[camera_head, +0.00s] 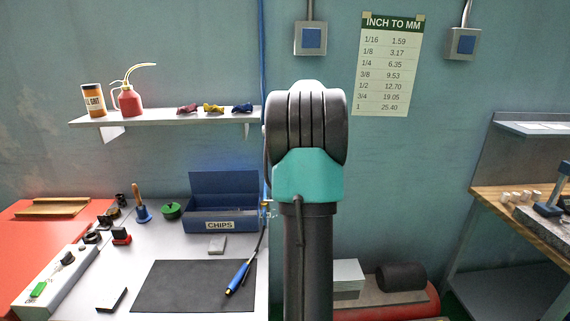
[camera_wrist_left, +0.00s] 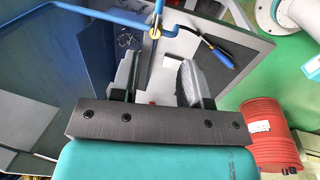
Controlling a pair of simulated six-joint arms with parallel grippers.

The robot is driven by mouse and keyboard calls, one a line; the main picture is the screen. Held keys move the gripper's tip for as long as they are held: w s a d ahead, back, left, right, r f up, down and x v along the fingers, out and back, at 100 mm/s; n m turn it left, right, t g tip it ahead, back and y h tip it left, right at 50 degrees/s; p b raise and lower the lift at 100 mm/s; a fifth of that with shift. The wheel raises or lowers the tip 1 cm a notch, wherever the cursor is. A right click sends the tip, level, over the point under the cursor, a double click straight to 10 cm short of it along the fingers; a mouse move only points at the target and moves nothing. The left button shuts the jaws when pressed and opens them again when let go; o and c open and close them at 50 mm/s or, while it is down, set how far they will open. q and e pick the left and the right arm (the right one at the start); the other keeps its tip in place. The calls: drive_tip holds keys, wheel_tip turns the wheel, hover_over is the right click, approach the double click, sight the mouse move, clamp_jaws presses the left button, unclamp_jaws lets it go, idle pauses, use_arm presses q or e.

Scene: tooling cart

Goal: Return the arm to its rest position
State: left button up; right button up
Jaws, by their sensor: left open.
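My left gripper (camera_wrist_left: 157,78) shows in the left wrist view with its two dark fingers apart and nothing between them. Its fingers overlap the view of the cart top, but the distance to it cannot be told. In the head view a dark arm link with a teal collar, mine, stands upright in the middle; no gripper fingers show there. My right gripper is in neither view.
The cart top holds a blue CHIPS box (camera_head: 220,218), a black mat (camera_head: 180,287) and a blue-handled tool (camera_head: 238,276). A blue pipe (camera_wrist_left: 110,16) crosses close beyond my left gripper. A shelf (camera_head: 165,116) is on the wall. A red cylinder (camera_wrist_left: 268,128) is at right.

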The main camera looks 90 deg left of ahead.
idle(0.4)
